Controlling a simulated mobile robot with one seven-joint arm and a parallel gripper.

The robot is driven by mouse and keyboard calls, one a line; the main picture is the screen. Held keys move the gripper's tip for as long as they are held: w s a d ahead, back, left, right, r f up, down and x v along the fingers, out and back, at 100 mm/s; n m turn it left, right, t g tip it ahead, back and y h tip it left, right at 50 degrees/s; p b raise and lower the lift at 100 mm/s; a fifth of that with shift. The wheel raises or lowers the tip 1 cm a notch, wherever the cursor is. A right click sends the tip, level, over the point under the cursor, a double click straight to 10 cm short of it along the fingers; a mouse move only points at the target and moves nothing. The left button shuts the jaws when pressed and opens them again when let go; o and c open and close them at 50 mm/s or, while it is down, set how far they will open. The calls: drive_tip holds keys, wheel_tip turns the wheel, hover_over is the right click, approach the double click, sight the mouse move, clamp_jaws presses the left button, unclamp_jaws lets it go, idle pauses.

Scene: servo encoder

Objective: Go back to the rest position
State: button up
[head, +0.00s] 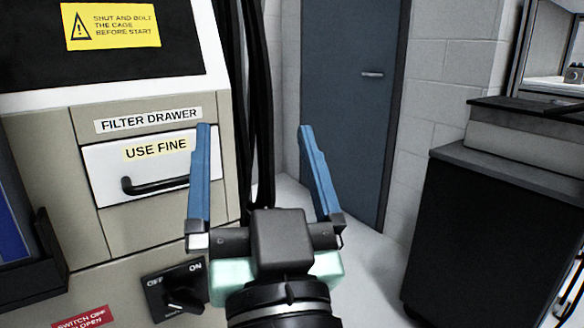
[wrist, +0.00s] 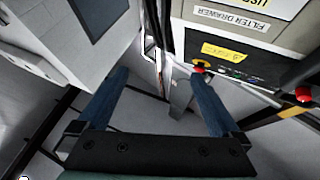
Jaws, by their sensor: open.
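My gripper (head: 256,150) is raised in the middle of the head view, its two blue fingers spread wide with nothing between them. It also shows in the wrist view (wrist: 165,85), open and empty. The machine's filter drawer (head: 160,165), labelled "USE FINE", is at the left in the head view and looks shut. The left finger overlaps its right part in the picture. Below it is a black rotary switch (head: 178,291) marked OFF and ON; its exact setting is hard to tell.
A grey-blue door (head: 352,90) is at the back. A dark cabinet (head: 490,230) stands at the right. Black cables (head: 253,90) hang beside the machine. The floor (head: 365,260) between machine and cabinet looks clear. A red button (wrist: 303,94) shows in the wrist view.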

drive_tip(key=s+d+r+m+t+h, duration=0.1)
drive_tip(key=s+d+r+t+h, duration=0.15)
drive_tip(key=r, duration=0.35)
drive_tip(key=s+d+r+t+h, duration=0.1)
drive_tip(key=s+r+t+h, duration=0.1)
drive_tip(key=s+r, duration=0.3)
wheel_tip(320, 180, up, 35)
drive_tip(key=w+p, duration=0.1)
drive_tip(key=p, duration=3.4)
drive_tip(key=shift+w+a+r, duration=0.15)
drive_tip(key=shift+w+a, duration=0.1)
drive_tip(key=shift+w, duration=0.15)
